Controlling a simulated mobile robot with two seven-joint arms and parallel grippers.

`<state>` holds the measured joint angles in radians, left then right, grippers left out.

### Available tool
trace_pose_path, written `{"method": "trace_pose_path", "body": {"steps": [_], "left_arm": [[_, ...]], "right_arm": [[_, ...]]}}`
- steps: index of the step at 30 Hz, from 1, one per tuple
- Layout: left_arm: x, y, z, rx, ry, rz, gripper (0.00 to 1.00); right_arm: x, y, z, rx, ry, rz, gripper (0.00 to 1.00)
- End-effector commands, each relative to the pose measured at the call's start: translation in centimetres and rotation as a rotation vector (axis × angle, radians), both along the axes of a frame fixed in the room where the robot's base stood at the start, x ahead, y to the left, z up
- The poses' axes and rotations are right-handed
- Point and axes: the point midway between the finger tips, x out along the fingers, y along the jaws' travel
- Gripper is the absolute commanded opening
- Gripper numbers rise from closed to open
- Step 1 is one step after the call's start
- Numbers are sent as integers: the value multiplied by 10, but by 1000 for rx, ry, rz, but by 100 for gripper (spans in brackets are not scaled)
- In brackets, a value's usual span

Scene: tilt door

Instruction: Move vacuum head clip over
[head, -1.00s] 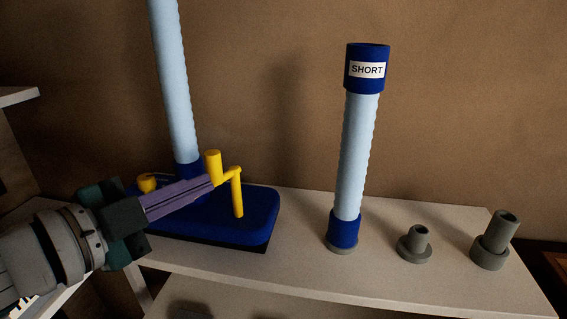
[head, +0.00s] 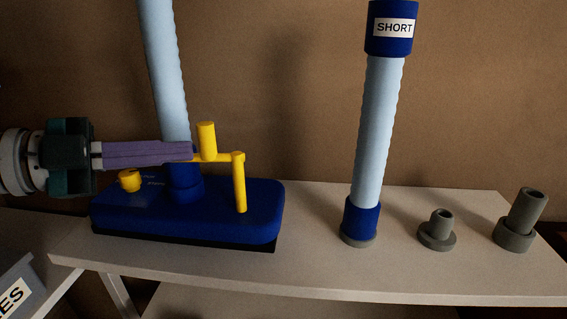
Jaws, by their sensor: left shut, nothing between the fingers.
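The blue vacuum head (head: 240,215) lies on the shelf at the left, with a light blue tube (head: 164,75) rising from it. Its yellow clip (head: 240,183) is a crank shape, with one post pointing up and one arm hanging down over the front of the head. A yellow knob (head: 130,180) sits on the head's left end. My left gripper (head: 190,152) comes in from the left above the head. Its purple fingers are shut with nothing between them, and their tips are at the clip's upright post; I cannot tell if they touch. My right gripper is not in view.
A light blue tube labelled SHORT (head: 378,130) stands upright right of the head. Two grey fittings (head: 437,232) (head: 521,220) stand farther right. The pale shelf (head: 320,275) has bare room along its front. A grey labelled bin (head: 22,285) is at lower left.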

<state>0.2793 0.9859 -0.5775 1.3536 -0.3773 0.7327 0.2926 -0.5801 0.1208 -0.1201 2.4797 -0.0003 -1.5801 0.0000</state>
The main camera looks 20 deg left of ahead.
Motion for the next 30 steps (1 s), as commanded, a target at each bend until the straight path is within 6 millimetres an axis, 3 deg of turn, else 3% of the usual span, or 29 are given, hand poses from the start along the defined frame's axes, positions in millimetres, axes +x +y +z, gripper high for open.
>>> {"method": "trace_pose_path", "body": {"steps": [30], "left_arm": [[1, 1, 3, 6, 2, 8, 0]], "right_arm": [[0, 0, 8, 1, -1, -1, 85]]}}
